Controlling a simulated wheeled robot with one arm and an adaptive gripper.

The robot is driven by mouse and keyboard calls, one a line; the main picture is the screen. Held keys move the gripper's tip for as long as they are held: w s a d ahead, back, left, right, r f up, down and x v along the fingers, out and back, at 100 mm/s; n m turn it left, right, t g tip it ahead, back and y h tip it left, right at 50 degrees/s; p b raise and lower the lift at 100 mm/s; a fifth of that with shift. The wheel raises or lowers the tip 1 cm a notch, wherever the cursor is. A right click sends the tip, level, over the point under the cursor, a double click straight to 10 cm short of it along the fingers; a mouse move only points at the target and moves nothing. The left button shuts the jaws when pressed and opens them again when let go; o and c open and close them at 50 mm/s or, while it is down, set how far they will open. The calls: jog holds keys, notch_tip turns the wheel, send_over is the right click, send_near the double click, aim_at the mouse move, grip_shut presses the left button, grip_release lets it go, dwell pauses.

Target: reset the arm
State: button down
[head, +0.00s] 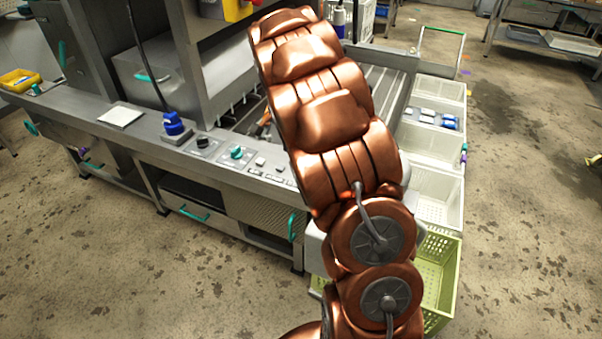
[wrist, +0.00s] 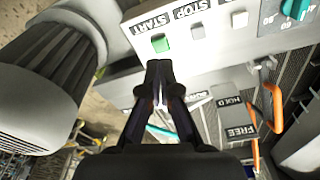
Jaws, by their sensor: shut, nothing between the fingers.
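My copper-coloured arm (head: 325,110) rises through the middle of the head view, over the machine's control ledge. It hides my gripper there. In the wrist view my gripper (wrist: 159,68) is shut and empty, its dark fingertips together. They appear just below the green START button (wrist: 160,44) in the picture; I cannot tell whether they touch the panel. The STOP button (wrist: 197,30) and a teal dial (wrist: 295,8) are to the right of START. A HOLD/FREE switch (wrist: 236,118) is at lower right.
A grey ribbed cylinder (wrist: 45,80) fills the wrist view's left side. An orange handle (wrist: 270,108) is at right.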

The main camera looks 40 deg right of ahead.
jog(key=s+a+r+n, duration=0.3)
jog(key=s+a, duration=0.3)
jog(key=s, duration=0.3)
jog(key=s+a+r+n, duration=0.35)
jog(key=s+a, duration=0.25)
jog(key=s, duration=0.2)
jog(key=s+a+f+n+g, duration=0.1)
jog(key=s+a+n, duration=0.3)
jog(key=s, duration=0.6)
jog(key=s+a+f+n+g+y, duration=0.1)
jog(key=s+a+n, duration=0.3)
jog(key=s, duration=0.6)
jog(key=shift+a+n, duration=0.25)
jog(key=shift+n, duration=0.3)
jog(key=shift+s, duration=0.1)
